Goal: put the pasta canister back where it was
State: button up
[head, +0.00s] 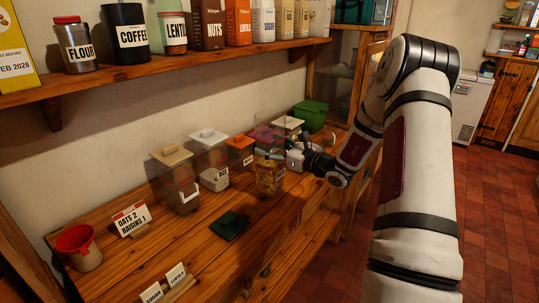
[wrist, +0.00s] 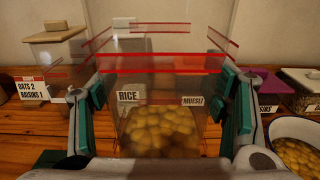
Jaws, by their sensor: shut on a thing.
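My gripper (head: 281,160) is shut on a clear canister (head: 270,178) of yellow pasta, which I take as the pasta canister. In the wrist view the canister (wrist: 160,130) stands upright between the green-padded fingers, with no lid on it. Whether its base touches the counter I cannot tell. A dark green lid (head: 229,225) lies flat on the counter in front. Labels reading RICE and MUESLI show through the clear walls. A white bowl (wrist: 291,129) holding similar yellow pieces sits at the right in the wrist view.
Behind, along the wall, stand canisters with beige (head: 172,155), white (head: 208,137), orange (head: 240,142) and purple (head: 264,133) lids. A green tub (head: 311,116) stands farther back. The upper shelf (head: 170,68) overhangs. The front counter has bare wood.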

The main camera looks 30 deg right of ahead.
jog(key=shift+w+d+f, duration=0.15)
jog(key=shift+w+f, duration=0.2)
jog(key=shift+f, duration=0.25)
jog(key=shift+w+d+f, duration=0.15)
jog(key=shift+w+f, duration=0.2)
jog(key=shift+f, duration=0.25)
jog(key=shift+w+d+f, duration=0.15)
jog(key=shift+w+f, duration=0.2)
jog(key=shift+f, duration=0.35)
jog(key=o, duration=1.8)
jog(key=shift+f, duration=0.1)
